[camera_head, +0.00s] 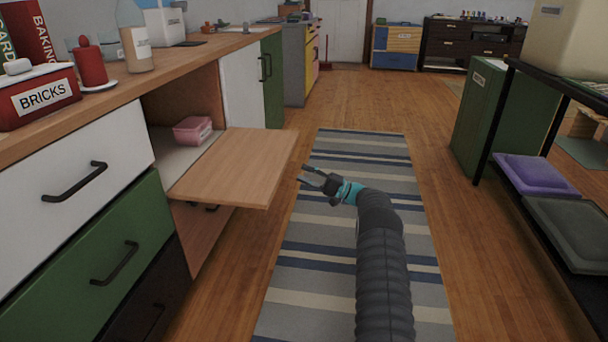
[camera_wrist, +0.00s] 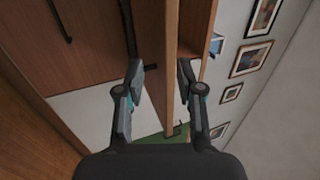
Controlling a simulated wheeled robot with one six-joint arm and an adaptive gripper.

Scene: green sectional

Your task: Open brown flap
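The brown flap (camera_head: 238,167) is light wood and hangs folded down, lying roughly level out from the cabinet opening. The compartment behind it is exposed. A pink box (camera_head: 193,130) sits inside on the pale shelf. My gripper (camera_head: 304,175) is just right of the flap's outer edge in the head view, apart from it as far as I can see. Its fingers are spread and nothing shows between them. The wrist view also shows my gripper (camera_wrist: 160,68) open, with wooden cabinet parts beyond the fingertips.
A white drawer (camera_head: 75,175) and a green drawer (camera_head: 95,245) are shut at the left. A striped rug (camera_head: 320,255) covers the aisle floor. A dark rack with a purple tray (camera_head: 535,174) stands on the right. The aisle ahead is clear.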

